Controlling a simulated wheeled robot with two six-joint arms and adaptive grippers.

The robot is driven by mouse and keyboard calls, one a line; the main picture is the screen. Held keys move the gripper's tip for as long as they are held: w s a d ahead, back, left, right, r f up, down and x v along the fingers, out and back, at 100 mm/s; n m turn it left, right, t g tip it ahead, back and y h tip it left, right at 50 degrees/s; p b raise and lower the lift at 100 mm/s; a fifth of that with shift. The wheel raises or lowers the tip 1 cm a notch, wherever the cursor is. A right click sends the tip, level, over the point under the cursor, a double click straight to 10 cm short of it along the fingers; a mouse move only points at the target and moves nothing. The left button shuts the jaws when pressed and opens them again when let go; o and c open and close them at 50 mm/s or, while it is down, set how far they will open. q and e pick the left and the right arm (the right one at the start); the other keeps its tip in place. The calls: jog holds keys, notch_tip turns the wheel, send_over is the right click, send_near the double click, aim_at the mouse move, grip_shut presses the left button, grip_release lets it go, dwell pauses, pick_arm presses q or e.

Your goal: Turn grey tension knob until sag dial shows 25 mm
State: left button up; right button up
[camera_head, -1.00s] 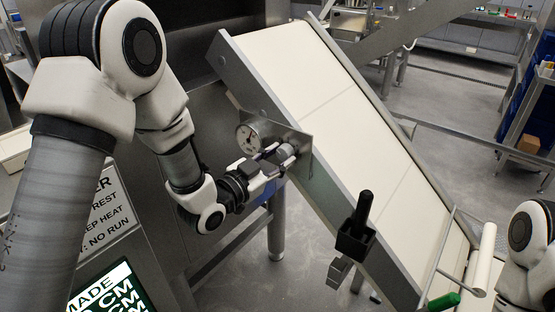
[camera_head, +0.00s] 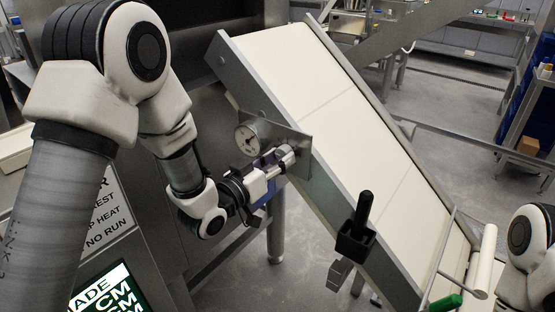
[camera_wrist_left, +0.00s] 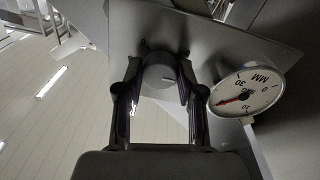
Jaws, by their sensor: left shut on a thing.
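The grey tension knob (camera_wrist_left: 160,75) sits on a metal plate (camera_head: 297,143) at the side of the tilted conveyor. My left gripper (camera_head: 284,156) is shut on the knob, with one finger on each side of it in the left wrist view (camera_wrist_left: 160,88). The knob is mostly hidden by the fingers in the head view. The round white sag dial (camera_head: 247,140) is mounted beside it. In the left wrist view the dial (camera_wrist_left: 246,92) appears turned over, and its red needle points between the 10 and 30 marks. The exact reading is too small to tell. My right gripper is out of view.
The conveyor's pale belt (camera_head: 345,110) slopes down to the right. A black handle (camera_head: 363,212) stands on its near side rail, and a green-ended lever (camera_head: 445,302) is at its lower end. A support leg (camera_head: 276,228) stands below my left gripper.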

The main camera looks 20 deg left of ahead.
pick_arm(q)
jog(key=shift+r, duration=0.1)
jog(key=o, duration=1.1)
jog(key=shift+o, duration=0.2)
jog(key=v, duration=0.7)
jog(key=shift+s+a, duration=0.15)
